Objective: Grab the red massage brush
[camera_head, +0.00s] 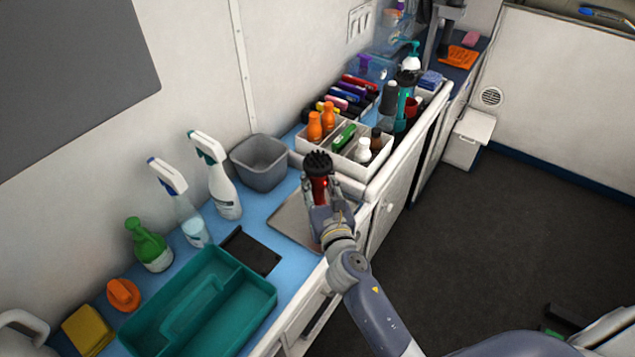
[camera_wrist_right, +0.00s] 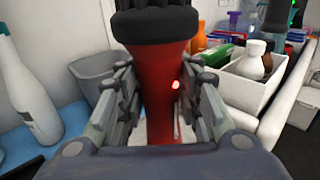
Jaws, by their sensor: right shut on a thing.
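The red massage brush (camera_head: 318,177) has a red handle and a black bristled head. It stands upright in my right gripper (camera_head: 325,190), head on top, over the counter beside the white bins. In the right wrist view the red handle (camera_wrist_right: 170,90) fills the space between the fingers of my right gripper (camera_wrist_right: 165,105), which is shut on it. The black head (camera_wrist_right: 155,20) shows above the fingers. I cannot tell if the brush's lower end touches the surface under it. My left gripper is not in view.
A grey bin (camera_head: 262,162) stands behind the brush on the left. A white divided organizer (camera_head: 345,160) with bottles is behind it on the right. A teal caddy (camera_head: 195,310), spray bottles (camera_head: 215,180) and a green bottle (camera_head: 148,245) stand left. Open floor lies right.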

